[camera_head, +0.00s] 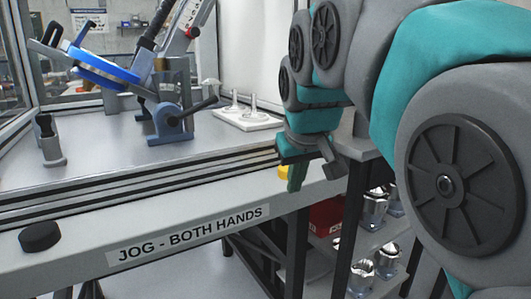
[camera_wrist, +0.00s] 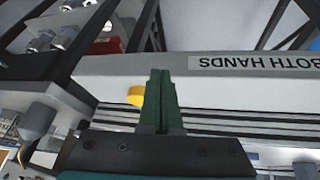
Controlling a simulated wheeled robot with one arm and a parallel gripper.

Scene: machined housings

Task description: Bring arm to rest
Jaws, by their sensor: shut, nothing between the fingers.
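My gripper (camera_head: 294,178) hangs at the end of my grey and teal arm, near the right end of the workbench's front edge in the head view. Its fingers point down. In the wrist view the two green fingers of my gripper (camera_wrist: 158,78) lie together, shut with nothing between them. A yellow button (camera_wrist: 135,95) shows just left of the fingers there. In the head view the yellow button (camera_head: 284,173) is partly hidden behind the gripper.
The bench front (camera_head: 90,262) bears a "JOG - BOTH HANDS" label (camera_head: 188,234) and a black button (camera_head: 40,236). A blue clamping fixture (camera_head: 172,122) stands on the bench. A white plate with pegs (camera_head: 246,119) lies behind the gripper. Metal housings (camera_head: 374,207) sit on shelves at right, beside a red bin (camera_head: 325,217).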

